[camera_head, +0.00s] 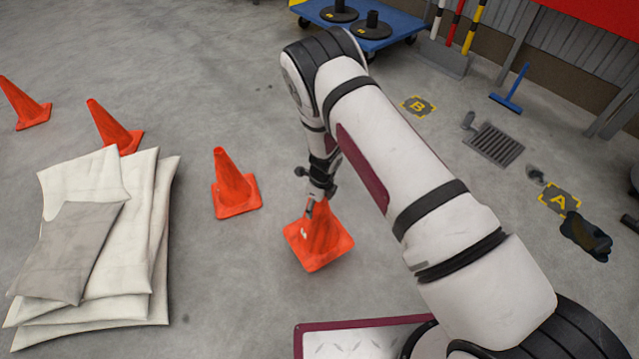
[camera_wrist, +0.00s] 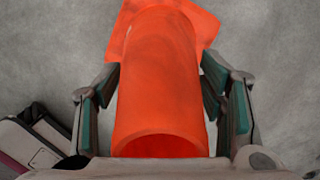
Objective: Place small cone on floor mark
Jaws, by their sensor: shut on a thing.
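My gripper (camera_head: 318,192) is shut on an orange cone (camera_head: 320,240) near its top, in front of my arm in the head view. In the wrist view the cone (camera_wrist: 160,90) stands between the two fingers of my gripper (camera_wrist: 162,100), its open top toward the camera and its square base beyond. I cannot tell whether its base touches the floor. Two yellow-cornered floor marks show in the head view: mark B (camera_head: 418,105) beyond my arm, and mark A (camera_head: 560,199) at the right. Both look bare of cones.
Three other orange cones stand at the left: far left (camera_head: 24,104), middle (camera_head: 112,127) and nearer (camera_head: 233,184). Folded pale sheets (camera_head: 95,240) lie front left. A dark object (camera_head: 586,236) lies beside mark A. A floor grate (camera_head: 494,145) and blue cart (camera_head: 395,24) are farther back.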

